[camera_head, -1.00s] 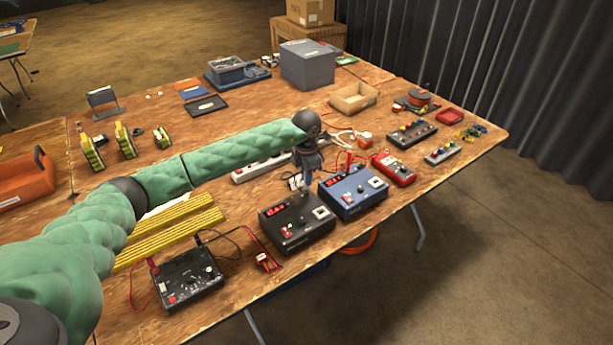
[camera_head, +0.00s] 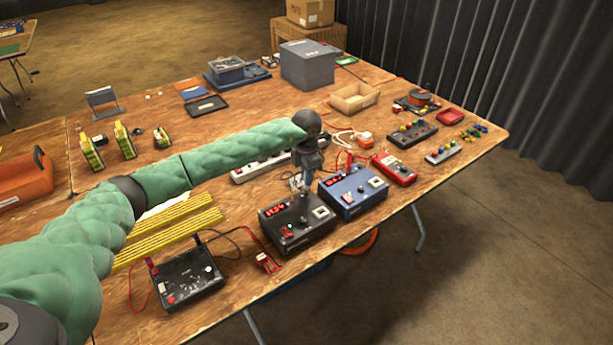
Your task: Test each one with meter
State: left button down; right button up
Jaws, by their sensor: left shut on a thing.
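My left gripper (camera_head: 303,189) points down at the back edge of a black meter box (camera_head: 285,222) with a red lit display and a red switch. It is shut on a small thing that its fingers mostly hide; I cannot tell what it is. A blue meter box (camera_head: 345,203) with a red display stands just right of it. A red handheld device (camera_head: 394,168) lies further right. Another black box (camera_head: 187,278) with red and black leads sits at the front left. My right gripper is not in view.
Yellow ribbed strips (camera_head: 168,232) lie under my left arm. A white power strip (camera_head: 262,165) lies behind the meters. Bare wood shows at the table's right.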

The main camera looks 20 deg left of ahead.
pick_arm(q)
jog(key=shift+f+b, duration=0.25)
jog(key=shift+b, duration=0.05)
dwell(0.5)
jog(key=c, duration=1)
grip_release()
jog(key=shift+r+p, duration=0.8)
jog(key=shift+r, duration=2.95)
